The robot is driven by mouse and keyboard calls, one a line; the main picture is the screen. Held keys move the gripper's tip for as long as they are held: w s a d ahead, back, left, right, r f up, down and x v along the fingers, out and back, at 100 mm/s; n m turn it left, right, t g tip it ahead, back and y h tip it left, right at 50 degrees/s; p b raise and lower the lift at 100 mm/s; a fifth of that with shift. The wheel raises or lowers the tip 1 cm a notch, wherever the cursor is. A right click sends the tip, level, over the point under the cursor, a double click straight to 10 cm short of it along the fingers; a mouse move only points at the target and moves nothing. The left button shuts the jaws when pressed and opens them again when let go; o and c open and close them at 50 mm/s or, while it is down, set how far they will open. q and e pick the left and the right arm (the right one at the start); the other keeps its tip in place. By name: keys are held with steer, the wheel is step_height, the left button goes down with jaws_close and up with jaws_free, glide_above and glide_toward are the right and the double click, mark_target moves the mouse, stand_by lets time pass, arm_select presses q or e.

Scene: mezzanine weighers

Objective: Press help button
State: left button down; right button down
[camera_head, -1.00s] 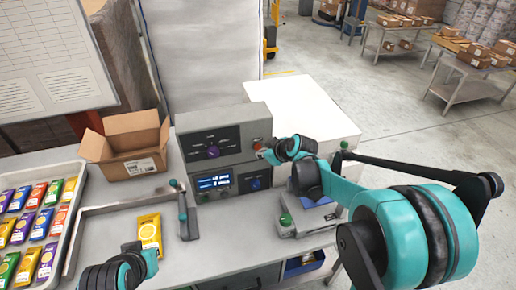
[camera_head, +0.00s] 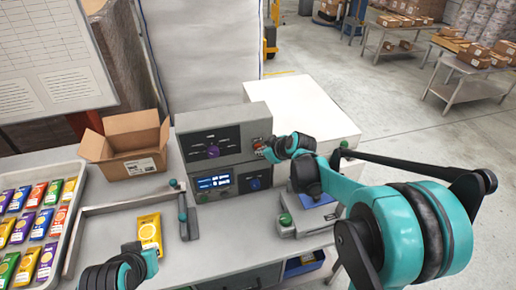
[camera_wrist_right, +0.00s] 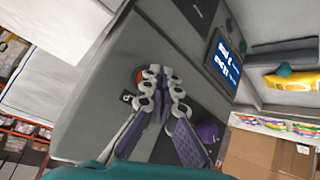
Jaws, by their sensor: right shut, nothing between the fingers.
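A grey control box (camera_head: 228,122) stands on the bench, with a dark upper panel. A small orange-red button (camera_head: 258,141) sits at the right end of that panel; I cannot read its label. My right gripper (camera_head: 268,151) is at this end of the panel, just below and right of the button. In the right wrist view the right gripper (camera_wrist_right: 161,82) is shut and empty, and its fingers partly cover the orange-red button (camera_wrist_right: 147,73). Whether they touch is unclear. Part of my left gripper's arm shows at the bottom left; its fingers cannot be made out.
A purple knob (camera_head: 213,151) is on the same panel, and a lit blue display (camera_head: 213,182) is below. A yellow packet (camera_head: 149,232) lies on the bench. An open carton (camera_head: 130,147) and a tray of packets (camera_head: 75,178) stand left. A white box (camera_head: 310,112) stands behind right.

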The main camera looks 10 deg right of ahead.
steer(key=shift+w, duration=0.4)
stand_by(0.5)
stand_by(0.3)
steer(key=shift+s, duration=0.85)
steer(key=s, duration=0.5)
steer(key=shift+d, duration=0.1)
